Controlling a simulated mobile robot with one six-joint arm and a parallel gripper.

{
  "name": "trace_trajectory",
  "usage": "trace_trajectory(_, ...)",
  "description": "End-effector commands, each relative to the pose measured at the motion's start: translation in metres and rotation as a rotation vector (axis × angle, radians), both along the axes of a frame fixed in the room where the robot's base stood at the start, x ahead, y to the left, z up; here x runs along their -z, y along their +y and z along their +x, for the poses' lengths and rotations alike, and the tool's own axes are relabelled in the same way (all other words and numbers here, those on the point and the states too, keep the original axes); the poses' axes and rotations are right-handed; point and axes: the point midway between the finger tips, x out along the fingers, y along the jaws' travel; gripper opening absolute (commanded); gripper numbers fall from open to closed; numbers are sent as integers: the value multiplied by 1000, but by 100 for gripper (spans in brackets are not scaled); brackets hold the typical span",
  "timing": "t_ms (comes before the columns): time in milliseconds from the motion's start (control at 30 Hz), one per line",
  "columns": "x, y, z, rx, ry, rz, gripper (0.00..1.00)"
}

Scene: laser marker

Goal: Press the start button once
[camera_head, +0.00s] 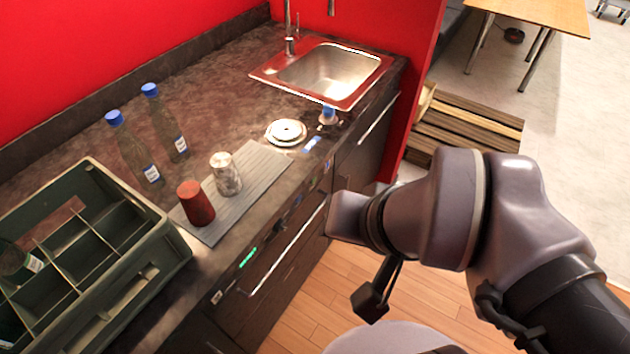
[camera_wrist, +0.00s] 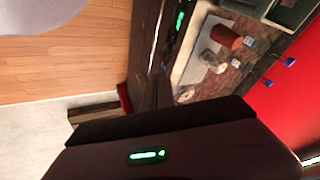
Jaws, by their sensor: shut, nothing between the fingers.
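I cannot pick out the start button for certain. Small controls line the counter's front face, with a green lit display (camera_head: 247,257) and a small white square (camera_head: 217,297) near its left part. A blue-white lit label (camera_head: 312,144) lies near the counter edge, beside a round white device (camera_head: 286,132). My gripper (camera_head: 346,216) is in front of the counter, over the floor, apart from the front face as far as I can tell. It is shut and empty; its fingertips are not clearly seen. In the wrist view a dark body with a green light fills the bottom.
A grey mat (camera_head: 262,172) holds a red can (camera_head: 196,204) and a silver can (camera_head: 226,174). Two blue-capped bottles (camera_head: 132,148) stand behind. A green crate (camera_head: 150,262) is at left, a sink (camera_head: 330,70) at the back. A wooden pallet (camera_head: 465,125) lies right of the counter.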

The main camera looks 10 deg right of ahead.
Motion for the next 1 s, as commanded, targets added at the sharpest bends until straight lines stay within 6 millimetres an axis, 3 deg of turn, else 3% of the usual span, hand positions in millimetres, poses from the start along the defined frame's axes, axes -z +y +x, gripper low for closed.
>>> trace_trajectory(567, 1, -2, 3, 2, -1, -8, 0)
trace_trajectory(667, 7, -15, 22, 12, -13, -51, 0)
trace_trajectory(867, 37, -67, 96, 17, -71, -229, 0)
trace_trajectory(1000, 66, -102, 149, -21, -123, -345, 0)
